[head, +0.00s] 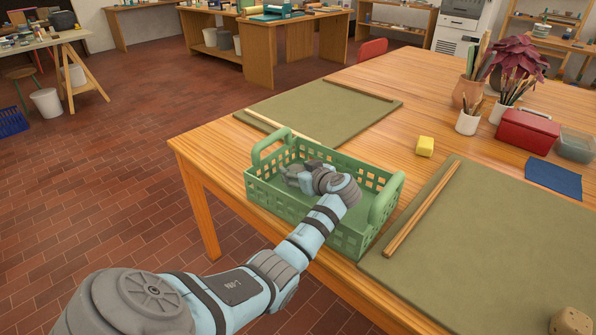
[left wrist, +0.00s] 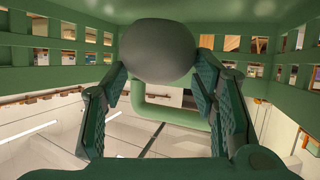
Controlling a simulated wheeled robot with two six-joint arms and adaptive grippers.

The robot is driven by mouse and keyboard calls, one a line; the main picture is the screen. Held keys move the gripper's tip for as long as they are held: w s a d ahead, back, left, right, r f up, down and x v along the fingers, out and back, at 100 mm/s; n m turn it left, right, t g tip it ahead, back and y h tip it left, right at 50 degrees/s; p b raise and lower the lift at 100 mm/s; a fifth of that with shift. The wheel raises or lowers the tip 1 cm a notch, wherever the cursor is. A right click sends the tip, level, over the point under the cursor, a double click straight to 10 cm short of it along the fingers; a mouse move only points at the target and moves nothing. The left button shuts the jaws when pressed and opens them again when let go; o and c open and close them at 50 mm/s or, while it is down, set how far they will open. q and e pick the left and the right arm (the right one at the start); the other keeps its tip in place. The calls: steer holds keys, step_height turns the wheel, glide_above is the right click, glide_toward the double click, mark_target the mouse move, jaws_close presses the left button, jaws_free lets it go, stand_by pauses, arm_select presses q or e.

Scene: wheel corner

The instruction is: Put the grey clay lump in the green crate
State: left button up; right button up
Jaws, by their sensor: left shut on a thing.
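The green crate (head: 345,233), with lattice walls and a raised handle at each end, stands on the wooden table near its front left edge. My left gripper (head: 292,176) reaches down inside the crate, towards its left end. In the left wrist view my left gripper (left wrist: 160,75) is shut on the smooth grey clay lump (left wrist: 158,50), held between the fingertips. The green crate's walls (left wrist: 45,48) rise on both sides there. I cannot make out the lump in the head view, nor tell whether it touches the crate floor. My right gripper is not in view.
Olive mats (head: 480,255) with wooden strips lie on both sides of the crate. A yellow block (head: 425,146), red box (head: 527,131), brush pots (head: 467,122) and blue cloth (head: 553,178) stand or lie to the right. A tan lump (head: 571,322) is at bottom right.

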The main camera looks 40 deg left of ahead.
arm_select(q)
steer(key=shift+f, duration=0.3)
steer(key=o, duration=1.7)
steer(key=shift+r, duration=0.3)
steer(key=shift+r+p, duration=0.7)
steer(key=shift+p, duration=0.1)
steer(key=v, duration=0.7)
steer(key=shift+d+f+p, duration=0.2)
steer(key=shift+f+p, duration=0.05)
steer(key=shift+p, duration=0.15)
